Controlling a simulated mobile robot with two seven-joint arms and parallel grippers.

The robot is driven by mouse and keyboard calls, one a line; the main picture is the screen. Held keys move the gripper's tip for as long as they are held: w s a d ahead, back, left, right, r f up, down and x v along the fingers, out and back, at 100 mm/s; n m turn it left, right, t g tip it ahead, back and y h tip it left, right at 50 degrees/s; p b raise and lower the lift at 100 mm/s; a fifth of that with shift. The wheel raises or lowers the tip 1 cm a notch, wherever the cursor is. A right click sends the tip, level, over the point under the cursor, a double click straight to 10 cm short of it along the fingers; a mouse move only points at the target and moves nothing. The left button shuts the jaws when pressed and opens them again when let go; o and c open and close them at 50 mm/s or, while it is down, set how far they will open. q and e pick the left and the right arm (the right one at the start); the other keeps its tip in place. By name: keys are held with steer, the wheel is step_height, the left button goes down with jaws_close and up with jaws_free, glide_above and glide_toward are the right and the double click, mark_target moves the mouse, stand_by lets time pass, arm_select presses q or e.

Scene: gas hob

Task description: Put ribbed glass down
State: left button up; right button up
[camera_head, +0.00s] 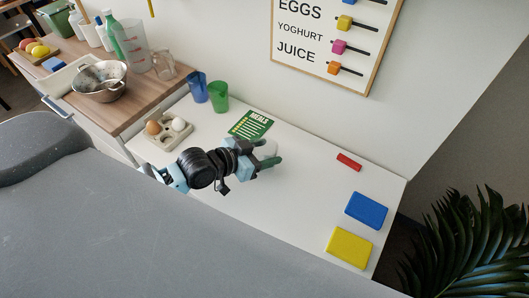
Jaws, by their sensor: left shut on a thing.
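My left gripper (266,159) reaches over the white table from the left, near the middle. It is shut on a pale, clear thing, the ribbed glass (267,148), which shows only in part between and behind the fingers. The ribs are too small to make out. From this view I cannot tell whether the glass touches the tabletop. My right gripper is not in view.
A green meals card (251,124) lies just behind the gripper. Blue (197,87) and green (218,96) cups stand behind left, an egg tray (161,139) left. Red (349,161), blue (366,210) and yellow (349,247) blocks lie right. The table between is clear.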

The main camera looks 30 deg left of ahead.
arm_select(q)
steer(key=shift+f, duration=0.3)
steer(key=shift+f, duration=0.1)
steer(key=o, duration=1.1)
steer(key=v, duration=1.2)
steer(key=shift+o, duration=0.5)
